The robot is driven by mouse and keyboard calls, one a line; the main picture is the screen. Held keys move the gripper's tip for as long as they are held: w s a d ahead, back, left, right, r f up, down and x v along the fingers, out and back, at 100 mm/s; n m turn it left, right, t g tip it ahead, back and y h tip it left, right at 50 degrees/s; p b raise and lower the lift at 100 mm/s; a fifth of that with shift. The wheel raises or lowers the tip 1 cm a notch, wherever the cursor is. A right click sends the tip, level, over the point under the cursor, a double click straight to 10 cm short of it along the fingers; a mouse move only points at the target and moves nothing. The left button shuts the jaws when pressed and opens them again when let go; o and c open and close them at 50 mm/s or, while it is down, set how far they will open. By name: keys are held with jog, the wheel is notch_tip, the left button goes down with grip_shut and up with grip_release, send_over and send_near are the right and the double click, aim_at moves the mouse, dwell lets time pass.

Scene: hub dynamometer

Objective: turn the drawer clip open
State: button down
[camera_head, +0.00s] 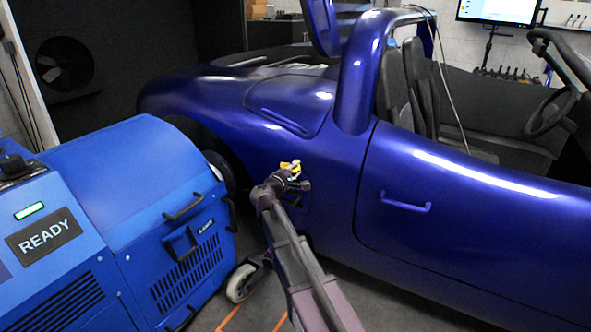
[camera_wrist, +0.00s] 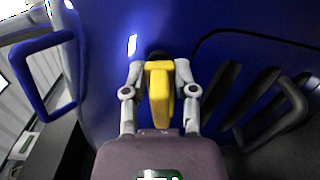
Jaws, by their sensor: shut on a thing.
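A yellow piece (camera_wrist: 159,95), which I take for the drawer clip, stands between the two grey fingers of my gripper (camera_wrist: 157,70) in the wrist view. The fingers are shut on it from both sides. A dark round part shows just behind its far end, against a blue surface. In the head view the yellow piece (camera_head: 290,168) is small, at the end of my arm, in front of the blue car's side panel. My gripper (camera_head: 286,177) partly covers it there. I cannot tell how far the clip is turned, and no drawer edge is clear.
The purple-blue car (camera_head: 450,220) with its door handle (camera_head: 405,203) fills the right side. A blue machine (camera_head: 150,185) with a READY sign (camera_head: 44,235) stands at the left. In the wrist view a blue handle (camera_wrist: 36,112) is at the left and dark slats (camera_wrist: 250,98) at the right.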

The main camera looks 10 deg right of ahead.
jog(key=shift+w+m, duration=0.1)
jog(key=shift+m, duration=1)
jog(key=c, duration=0.6)
grip_release()
jog(key=shift+d, duration=0.1)
jog(key=shift+c, duration=0.2)
jog(key=v, duration=1.2)
